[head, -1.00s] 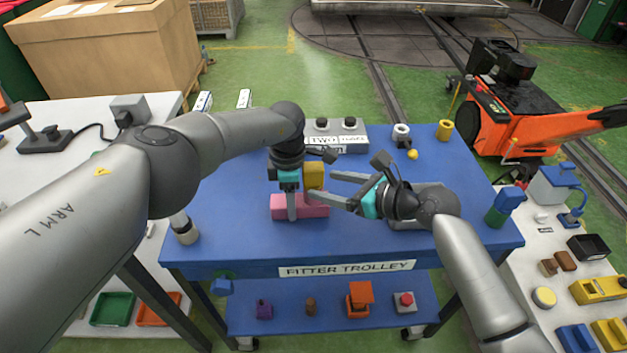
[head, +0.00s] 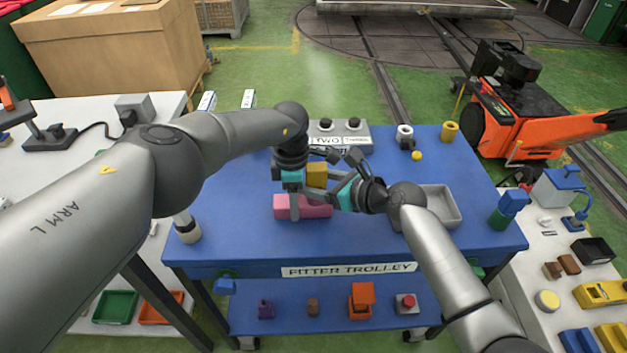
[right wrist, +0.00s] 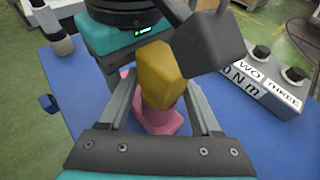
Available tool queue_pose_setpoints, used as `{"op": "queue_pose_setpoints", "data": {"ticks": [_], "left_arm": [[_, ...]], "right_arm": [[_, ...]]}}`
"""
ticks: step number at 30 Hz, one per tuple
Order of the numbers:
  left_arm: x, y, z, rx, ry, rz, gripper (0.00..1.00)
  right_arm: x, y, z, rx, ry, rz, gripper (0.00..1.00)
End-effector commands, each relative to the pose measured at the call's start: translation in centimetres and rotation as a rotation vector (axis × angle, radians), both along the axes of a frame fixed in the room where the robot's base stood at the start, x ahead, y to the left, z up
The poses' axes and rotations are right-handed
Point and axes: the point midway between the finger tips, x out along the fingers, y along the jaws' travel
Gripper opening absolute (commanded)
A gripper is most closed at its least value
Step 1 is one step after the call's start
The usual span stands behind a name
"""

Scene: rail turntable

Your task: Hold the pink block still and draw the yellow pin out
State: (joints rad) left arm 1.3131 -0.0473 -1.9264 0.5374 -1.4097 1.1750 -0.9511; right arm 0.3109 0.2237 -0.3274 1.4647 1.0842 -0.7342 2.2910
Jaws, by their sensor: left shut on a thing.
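The pink block (head: 312,207) lies on the blue trolley top. My left gripper (head: 293,205) is shut on its left part from above. The yellow pin (head: 316,175) stands upright in the pink block, its blocky head showing above it; its lower part is hidden. In the right wrist view the yellow pin (right wrist: 160,75) stands between the fingers of my right gripper (right wrist: 162,112), with the pink block (right wrist: 158,118) below. My right gripper (head: 325,181) comes from the right and is open around the pin, with gaps beside it.
A grey tray (head: 448,222) sits right of my right gripper on the trolley (head: 240,235). Behind are a grey box with two black knobs (head: 353,128), a white-and-black cup (head: 404,134), a yellow ball (head: 417,156) and a yellow cylinder (head: 449,130).

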Motion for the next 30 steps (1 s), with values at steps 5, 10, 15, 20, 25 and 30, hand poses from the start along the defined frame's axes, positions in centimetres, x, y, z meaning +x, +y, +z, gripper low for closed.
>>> {"op": "queue_pose_setpoints", "data": {"ticks": [5,10,15,20,25,30], "left_arm": [[0.08,-0.04,0.1,-0.001,-0.002,0.0,0.0],[0.08,-0.06,0.11,-0.002,-0.002,0.0,0.0],[0.08,-0.09,0.11,-0.002,-0.003,0.0,0.0],[0.08,-0.11,0.12,-0.003,-0.003,0.0,0.0],[0.08,-0.13,0.12,-0.003,-0.003,0.0,0.0],[0.07,-0.14,0.13,-0.003,-0.003,-0.001,0.0]], "right_arm": [[-0.08,0.09,-0.01,0.001,0.002,0.002,0.39],[-0.09,0.11,-0.02,0.001,0.002,0.002,0.2],[-0.11,0.13,-0.03,0.002,0.002,0.003,0.01],[-0.12,0.15,-0.03,0.001,0.002,0.003,0.53],[-0.12,0.16,-0.05,0.001,0.003,0.004,0.34],[-0.14,0.17,-0.05,0.001,0.003,0.004,0.15]]}}
